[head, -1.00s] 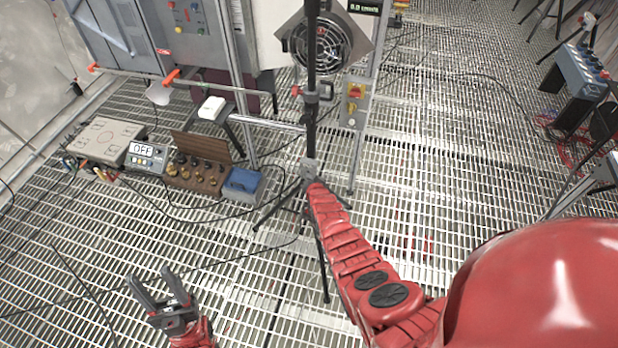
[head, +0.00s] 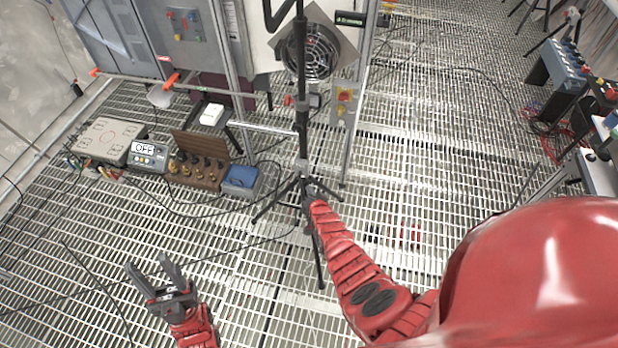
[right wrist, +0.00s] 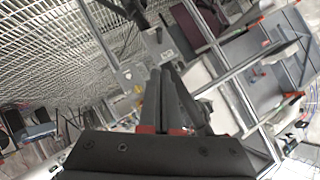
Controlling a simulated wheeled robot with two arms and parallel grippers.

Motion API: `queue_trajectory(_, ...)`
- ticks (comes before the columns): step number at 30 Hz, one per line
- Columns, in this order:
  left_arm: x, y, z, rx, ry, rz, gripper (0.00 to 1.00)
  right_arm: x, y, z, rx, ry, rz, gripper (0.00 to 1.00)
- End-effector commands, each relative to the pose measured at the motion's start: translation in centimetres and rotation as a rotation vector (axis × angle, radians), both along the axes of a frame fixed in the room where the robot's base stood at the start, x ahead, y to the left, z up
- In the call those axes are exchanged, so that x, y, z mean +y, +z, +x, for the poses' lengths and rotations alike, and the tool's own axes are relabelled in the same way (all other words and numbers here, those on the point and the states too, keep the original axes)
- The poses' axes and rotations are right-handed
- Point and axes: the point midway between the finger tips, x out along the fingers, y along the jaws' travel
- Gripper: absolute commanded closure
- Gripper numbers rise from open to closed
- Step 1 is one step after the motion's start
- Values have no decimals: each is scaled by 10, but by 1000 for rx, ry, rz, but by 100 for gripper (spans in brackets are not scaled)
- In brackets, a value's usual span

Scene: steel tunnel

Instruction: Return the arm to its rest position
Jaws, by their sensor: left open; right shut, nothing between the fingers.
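My right arm (head: 345,262) is red and reaches up the middle of the head view toward a black tripod stand. Its gripper cannot be made out there against the stand. In the right wrist view my right gripper (right wrist: 168,72) has its dark fingers together with nothing between them. My left gripper (head: 150,265) is at the lower left of the head view, above the floor grating, with its fingers apart and empty.
The tripod stand (head: 302,120) rises near a round fan (head: 318,58) and a switch box (head: 343,103). Left of it on the grating are a blue box (head: 240,180), a wooden terminal board (head: 200,172) and a meter reading OFF (head: 147,156). Equipment (head: 562,68) stands right. Cables cross the floor.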

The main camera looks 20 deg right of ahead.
Motion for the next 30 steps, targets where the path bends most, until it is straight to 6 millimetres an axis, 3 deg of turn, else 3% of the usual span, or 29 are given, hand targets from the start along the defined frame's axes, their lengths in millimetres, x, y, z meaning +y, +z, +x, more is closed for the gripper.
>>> queue_trajectory(3, 0, 9, 0, 0, 0, 0, 50, 1, 4, -7, 0, 1, -2, 100)
queue_trajectory(20, 0, 9, 0, 0, 0, 0, 50, 1, 1, -9, 0, -1, -2, 100)
queue_trajectory(25, 0, -2, 0, 0, 0, 0, 50, 1, 5, -7, -68, 25, -39, 100)
queue_trajectory(29, 0, -34, 0, 0, 0, 0, 50, 13, 43, -5, -350, 101, -174, 100)
queue_trajectory(30, 0, -46, 0, 0, 0, 0, 50, 19, 67, -10, -485, 120, -233, 100)
